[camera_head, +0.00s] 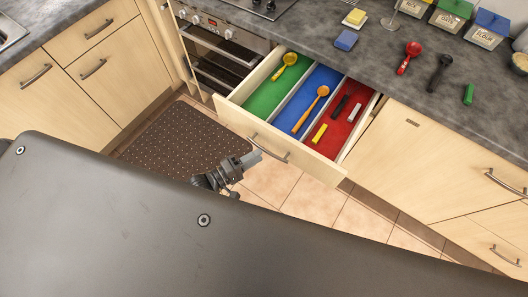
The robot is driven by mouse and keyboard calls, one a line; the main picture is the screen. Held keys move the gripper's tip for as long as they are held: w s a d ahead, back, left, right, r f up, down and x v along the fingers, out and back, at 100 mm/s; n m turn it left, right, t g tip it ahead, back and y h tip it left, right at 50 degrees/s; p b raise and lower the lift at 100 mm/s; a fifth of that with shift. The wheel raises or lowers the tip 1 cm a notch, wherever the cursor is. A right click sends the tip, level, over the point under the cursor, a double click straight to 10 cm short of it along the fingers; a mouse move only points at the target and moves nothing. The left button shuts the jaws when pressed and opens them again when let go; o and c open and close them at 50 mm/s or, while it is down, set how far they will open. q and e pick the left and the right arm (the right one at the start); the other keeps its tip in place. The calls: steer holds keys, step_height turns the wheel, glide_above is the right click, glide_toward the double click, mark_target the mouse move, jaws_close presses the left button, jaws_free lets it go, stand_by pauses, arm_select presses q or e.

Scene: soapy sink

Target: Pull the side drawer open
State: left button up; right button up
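The drawer (236,122) stands pulled out from the counter next to the oven, with its inside showing. It has green, blue and red compartments. Its metal bar handle (275,153) is on the front panel. My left gripper (250,159) is at the left end of this handle, very close to it or touching it. The fingers are small and partly hidden, so I cannot tell whether they are closed around the bar. My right gripper is not in view.
A yellow ladle (289,60) lies in the green compartment and an orange spoon (322,92) in the blue one. The red compartment holds several small items. An oven (225,45) is left of the drawer. A dark mat (185,140) lies on the tiled floor.

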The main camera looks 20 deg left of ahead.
arm_select(q)
steer(key=v, duration=0.6)
steer(key=shift+b, duration=0.45)
steer(key=s+a+f+m+g+y, duration=0.2)
steer(key=a+f+m, duration=0.1)
steer(key=f, duration=0.4)
steer(key=s+a+f+m+g+y, duration=0.1)
steer(key=s+a+f+m+y, duration=0.15)
steer(key=f, duration=0.55)
steer(key=s+a+f+m+g+y, duration=0.2)
steer(key=f+y, duration=0.1)
steer(key=f, duration=0.4)
steer(key=s+a+f+m+g+y, duration=0.1)
steer(key=s+f+g, duration=0.3)
steer(key=s+f, duration=0.4)
steer(key=s+a+f+m+g+y, duration=0.1)
steer(key=s+f+m+g+y, duration=0.2)
steer(key=s+f, duration=0.5)
steer(key=shift+s+m+g, duration=0.4)
steer(key=shift+s+m, duration=0.05)
steer(key=shift+s, duration=2.1)
